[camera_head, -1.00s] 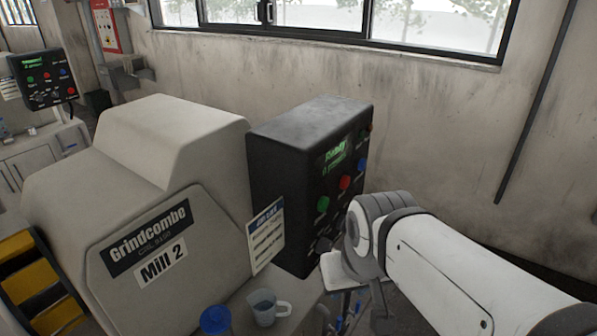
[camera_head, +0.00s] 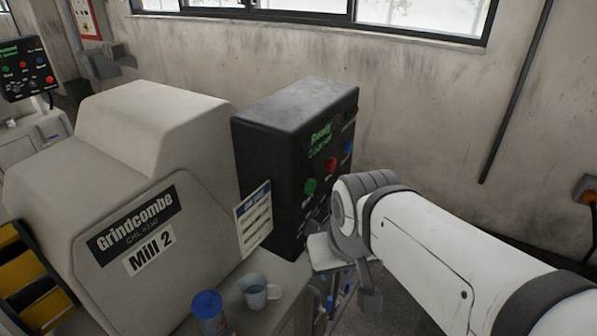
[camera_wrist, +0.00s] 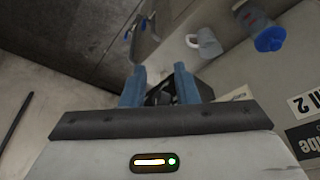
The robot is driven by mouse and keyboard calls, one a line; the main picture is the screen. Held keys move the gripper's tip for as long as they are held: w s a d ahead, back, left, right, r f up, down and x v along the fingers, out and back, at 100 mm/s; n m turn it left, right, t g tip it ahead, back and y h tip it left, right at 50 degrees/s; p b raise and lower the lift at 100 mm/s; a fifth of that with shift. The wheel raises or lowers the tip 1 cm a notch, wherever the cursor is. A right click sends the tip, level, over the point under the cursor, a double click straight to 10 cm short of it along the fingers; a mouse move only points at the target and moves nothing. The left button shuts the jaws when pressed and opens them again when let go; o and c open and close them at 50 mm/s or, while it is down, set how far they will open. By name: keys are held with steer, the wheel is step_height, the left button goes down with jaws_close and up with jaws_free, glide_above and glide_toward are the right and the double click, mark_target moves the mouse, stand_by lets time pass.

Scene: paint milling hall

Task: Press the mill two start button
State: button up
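The mill two control box (camera_head: 268,150) is black and stands right of the mill marked Mill 2 (camera_head: 148,252). Its front has a lit green display reading Ready (camera_head: 320,136), a green button (camera_head: 310,186), a red button (camera_head: 331,164) and a blue button (camera_head: 347,147). Which is the start button is not readable. My white arm is in front of the box's lower right and hides part of its face. My gripper (camera_wrist: 160,86) shows two blue fingers set apart in the wrist view, with a dark shape seen between them; I see no contact with a button.
A printed sign (camera_head: 254,219) leans by the box's left side. Another control panel (camera_head: 27,68) is at the far left. The wall is behind the box.

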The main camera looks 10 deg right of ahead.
jaws_close()
stand_by(1.4)
